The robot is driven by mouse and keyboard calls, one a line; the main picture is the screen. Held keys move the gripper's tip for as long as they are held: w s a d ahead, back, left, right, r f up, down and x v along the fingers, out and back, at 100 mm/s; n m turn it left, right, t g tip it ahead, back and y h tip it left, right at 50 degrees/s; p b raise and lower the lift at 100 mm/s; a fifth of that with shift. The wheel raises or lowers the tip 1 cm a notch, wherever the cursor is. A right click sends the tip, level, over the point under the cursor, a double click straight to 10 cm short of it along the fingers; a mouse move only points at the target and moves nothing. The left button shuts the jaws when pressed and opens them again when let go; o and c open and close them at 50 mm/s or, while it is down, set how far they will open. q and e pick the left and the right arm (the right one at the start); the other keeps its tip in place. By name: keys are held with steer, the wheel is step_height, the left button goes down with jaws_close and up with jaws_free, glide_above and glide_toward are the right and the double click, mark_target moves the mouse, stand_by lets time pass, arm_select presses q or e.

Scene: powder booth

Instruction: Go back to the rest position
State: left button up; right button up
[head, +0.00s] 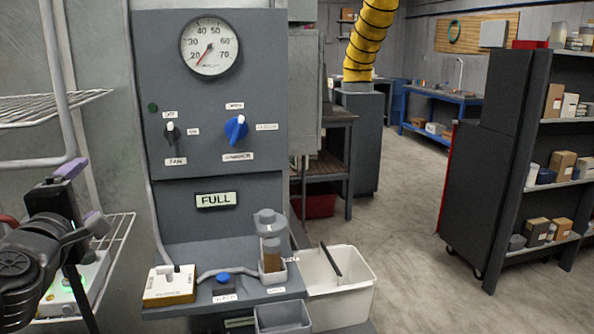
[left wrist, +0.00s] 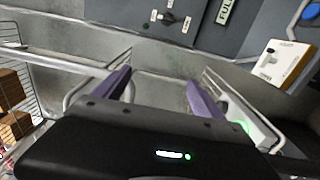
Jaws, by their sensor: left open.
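My left gripper (head: 84,196) is at the left edge of the head view, in front of the wire racks and left of the grey control panel (head: 184,102). In the left wrist view its two purple fingers (left wrist: 158,88) stand apart with nothing between them. The gripper is open and empty, with the panel's lower part and the wire rack beyond it. My right gripper does not show in either view.
The panel has a round gauge (head: 210,47), a fan switch (head: 171,132) and a blue knob (head: 236,128). Its shelf holds a yellow-and-white box (head: 169,287) and a jar (head: 270,250). A white bin (head: 345,293) stands right of it. Open floor (head: 400,215) lies before the shelves (head: 560,120).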

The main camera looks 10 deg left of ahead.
arm_select(q)
steer(key=w+d+f+m+g+h+p, duration=0.15)
steer(key=d+f+m, duration=0.3)
steer(key=f, duration=0.65)
steer(key=w+d+f+m+g+h+p, duration=0.1)
steer(key=w+d+f+m+g+h, duration=0.25)
steer(key=f, duration=0.85)
steer(key=w+d+f+m+g+p, duration=0.15)
steer(key=d+f+m, duration=0.4)
steer(key=f, duration=0.55)
steer(key=s+d+f+m+g+h+p, duration=0.1)
steer(key=s+d+f+m+g+h, duration=0.15)
steer(key=s+d+f, duration=0.6)
steer(key=s+d+f+m+g+h+p, duration=0.1)
steer(key=s+d+f+m+g+p, duration=0.25)
steer(key=f, duration=0.75)
steer(key=s+d+f+g, duration=0.2)
steer(key=s+d+f, duration=0.1)
steer(key=s, duration=0.5)
steer(key=s+d+f+g+h, duration=0.1)
steer(key=s+d+f+g, duration=0.1)
steer(key=s+d, duration=0.3)
steer(key=s+f, duration=0.1)
steer(key=s, duration=0.2)
steer(key=shift+f+m+p, duration=0.15)
steer(key=shift+m+p, duration=0.15)
steer(key=shift+m, duration=0.05)
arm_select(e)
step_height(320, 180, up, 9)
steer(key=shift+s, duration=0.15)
